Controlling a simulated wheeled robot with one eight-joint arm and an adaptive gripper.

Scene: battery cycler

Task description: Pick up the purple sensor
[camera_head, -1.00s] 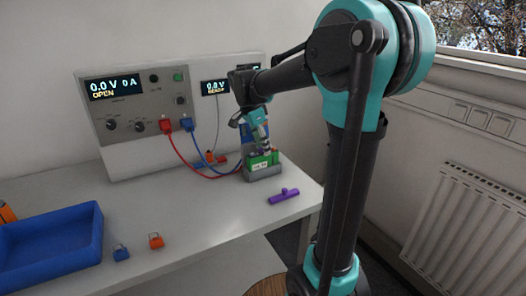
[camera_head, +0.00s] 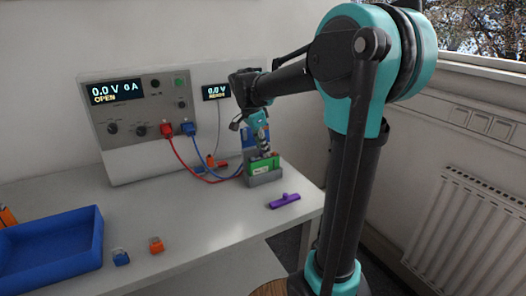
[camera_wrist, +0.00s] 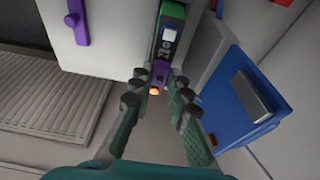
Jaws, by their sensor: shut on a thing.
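My gripper (camera_head: 262,151) points down over a green block (camera_head: 262,164) in a grey holder (camera_head: 265,179) near the table's right end. In the wrist view my gripper (camera_wrist: 163,84) has its fingertips closed around a small purple piece (camera_wrist: 161,70) with an orange end, which looks like the purple sensor. It sits at the near end of the green block (camera_wrist: 172,10); whether it touches the block I cannot tell. In the head view the fingers hide it. A separate purple bar with a knob (camera_head: 284,201) lies on the table, also in the wrist view (camera_wrist: 76,22).
A blue upright block (camera_wrist: 240,100) stands close beside my right finger. Red and blue cables (camera_head: 178,152) run from the cycler panel (camera_head: 128,150) towards the holder. The table's front middle is clear.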

